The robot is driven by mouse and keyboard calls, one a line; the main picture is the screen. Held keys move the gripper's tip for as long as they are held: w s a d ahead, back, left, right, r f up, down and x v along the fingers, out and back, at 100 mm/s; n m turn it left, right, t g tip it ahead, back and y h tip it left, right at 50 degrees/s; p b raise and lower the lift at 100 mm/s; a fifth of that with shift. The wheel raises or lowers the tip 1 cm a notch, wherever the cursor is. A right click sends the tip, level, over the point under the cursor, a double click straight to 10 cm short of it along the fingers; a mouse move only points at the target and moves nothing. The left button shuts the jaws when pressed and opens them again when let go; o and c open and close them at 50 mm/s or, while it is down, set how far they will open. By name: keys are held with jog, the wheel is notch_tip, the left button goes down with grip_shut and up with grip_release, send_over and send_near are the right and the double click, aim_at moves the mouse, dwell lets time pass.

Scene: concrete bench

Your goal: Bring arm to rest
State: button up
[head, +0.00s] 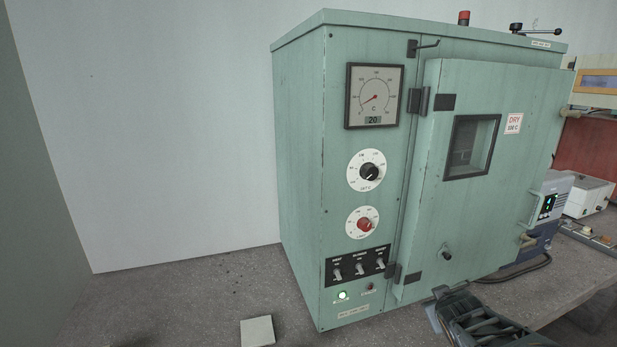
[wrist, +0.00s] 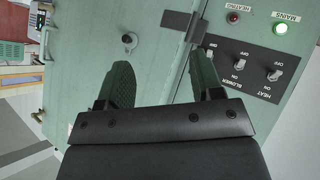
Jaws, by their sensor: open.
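My gripper (head: 455,312) is low at the right in the head view, in front of the bottom of a green drying oven (head: 300,150). In the wrist view the two fingers of my gripper (wrist: 162,82) stand apart with nothing between them. The green mains lamp (head: 342,295) is lit and the red heating lamp (head: 370,287) looks unlit. The dial gauge (head: 375,96) reads low, with 20 beneath it.
A pale square block (head: 257,331) lies on the grey bench (head: 190,300) at the front. Several instruments, including a grey-blue unit (head: 548,205) and a white box (head: 580,195), stand right of the oven.

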jog(key=s+a+m+g+y, duration=0.2)
jog(key=s+a+g, duration=0.4)
jog(key=s+a, duration=0.7)
jog(key=shift+s+a+y, duration=0.3)
jog(key=shift+a+y, duration=0.4)
jog(key=shift+y, duration=0.2)
dwell(0.4)
